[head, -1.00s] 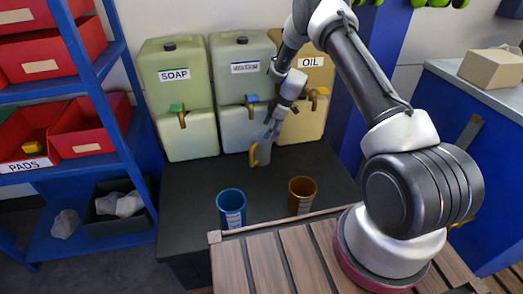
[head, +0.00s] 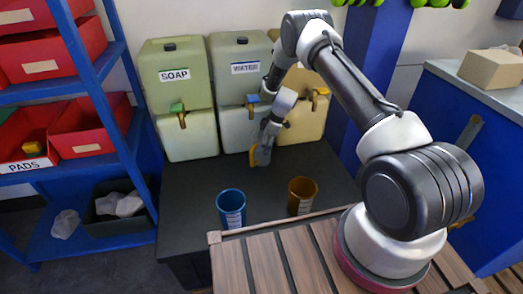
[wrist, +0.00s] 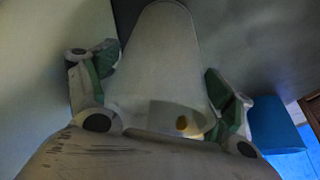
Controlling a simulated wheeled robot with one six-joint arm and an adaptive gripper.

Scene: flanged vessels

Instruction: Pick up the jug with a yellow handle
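The jug is a pale grey vessel with a yellow handle (head: 252,157). It stands on the dark counter in the head view, below the water container, with its handle to the left. My gripper (head: 265,136) reaches down to the jug from above and hides much of its body. In the wrist view the pale jug body (wrist: 160,60) fills the middle, between the two spread fingers of my gripper (wrist: 158,88). Narrow gaps seem to show between fingers and jug.
A blue cup (head: 231,209) and a brown cup (head: 301,196) stand on the dark counter (head: 190,200), nearer the front. Soap (head: 175,75), water (head: 238,75) and oil (head: 305,120) containers with taps stand behind. A blue shelf rack (head: 105,100) is at left.

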